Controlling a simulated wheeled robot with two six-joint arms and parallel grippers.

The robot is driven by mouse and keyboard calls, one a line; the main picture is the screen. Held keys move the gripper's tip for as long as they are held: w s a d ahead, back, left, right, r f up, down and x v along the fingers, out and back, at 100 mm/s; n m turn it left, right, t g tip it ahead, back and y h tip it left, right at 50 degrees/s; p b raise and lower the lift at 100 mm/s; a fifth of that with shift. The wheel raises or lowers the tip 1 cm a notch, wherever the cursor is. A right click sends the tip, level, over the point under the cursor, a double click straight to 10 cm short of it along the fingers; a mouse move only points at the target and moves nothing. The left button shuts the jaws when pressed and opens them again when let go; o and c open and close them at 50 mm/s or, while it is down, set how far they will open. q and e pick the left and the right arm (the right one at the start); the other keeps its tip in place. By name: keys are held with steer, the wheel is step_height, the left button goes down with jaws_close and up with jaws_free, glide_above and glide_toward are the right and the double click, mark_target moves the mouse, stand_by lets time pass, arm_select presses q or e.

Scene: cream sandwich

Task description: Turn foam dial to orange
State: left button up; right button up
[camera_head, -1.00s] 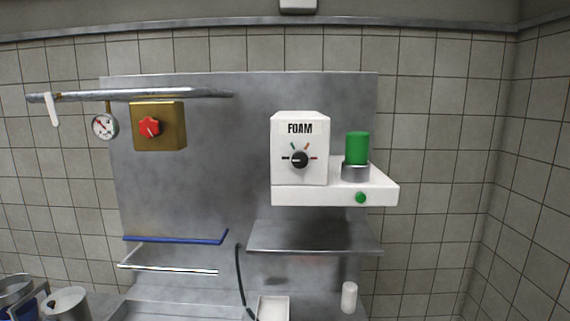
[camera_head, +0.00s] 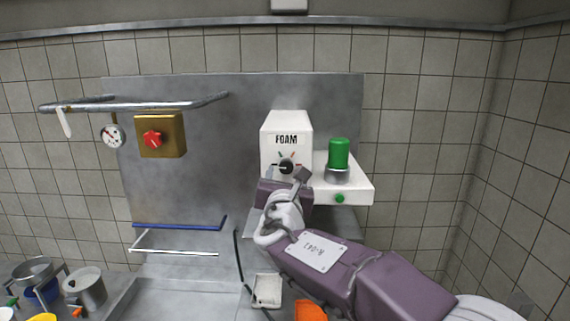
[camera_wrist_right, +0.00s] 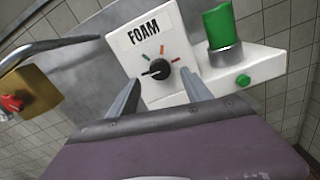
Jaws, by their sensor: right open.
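The white box labelled FOAM (camera_head: 287,128) is on the steel back panel. Its black foam dial (camera_head: 286,167) sits low on the front. In the right wrist view the dial (camera_wrist_right: 158,69) has dark, green, orange and red marks around it, and its white pointer appears turned left, toward the dark mark. My right gripper (camera_head: 285,176) is open in front of the box. Its two fingers (camera_wrist_right: 160,80) stand left and right of the dial in the wrist view, apart from it. The head view shows the dial's lower part close to the gripper. My left gripper is out of view.
A green cylinder (camera_head: 339,153) on a metal collar stands on the white ledge (camera_head: 357,192) right of the box, above a green button (camera_head: 340,199). A brass box with a red knob (camera_head: 152,139) and a rail (camera_head: 135,105) are at left. Pots stand at lower left.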

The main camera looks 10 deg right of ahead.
mark_target(286, 168)
steer(key=p+x, duration=0.1)
steer(key=x, duration=0.3)
steer(key=shift+w+r+p, duration=0.1)
steer(key=shift+w+p, duration=0.15)
steer(key=shift+p, duration=0.05)
steer(key=shift+w+d, duration=0.2)
steer(key=shift+w, duration=0.2)
steer(key=shift+s, duration=0.1)
